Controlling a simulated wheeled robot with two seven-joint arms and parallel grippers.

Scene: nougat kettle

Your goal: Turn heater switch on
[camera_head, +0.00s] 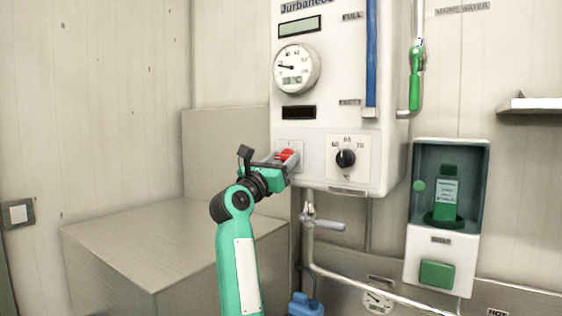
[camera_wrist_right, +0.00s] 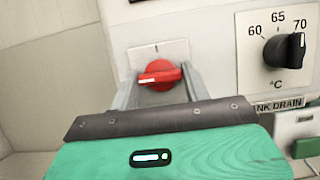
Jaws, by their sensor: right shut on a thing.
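The heater switch is a red rotary knob (camera_head: 287,155) on the lower left of the white heater panel (camera_head: 330,180). It also shows as a red knob (camera_wrist_right: 160,75) in the right wrist view, with its white pointer mark toward the left and a vertical mark on the plate above it. My right gripper (camera_head: 282,160) is at the panel with its fingers on either side of the knob, shut on it. The fingers (camera_wrist_right: 158,85) flank the knob in the wrist view. My left gripper is in neither view.
A black temperature dial (camera_head: 346,158) marked 60, 65, 70 is just right of the red knob. A lever tap (camera_head: 325,224) and pipes are below the panel. A soap dispenser (camera_head: 437,255) hangs at right. A box-like counter (camera_head: 150,245) stands at left.

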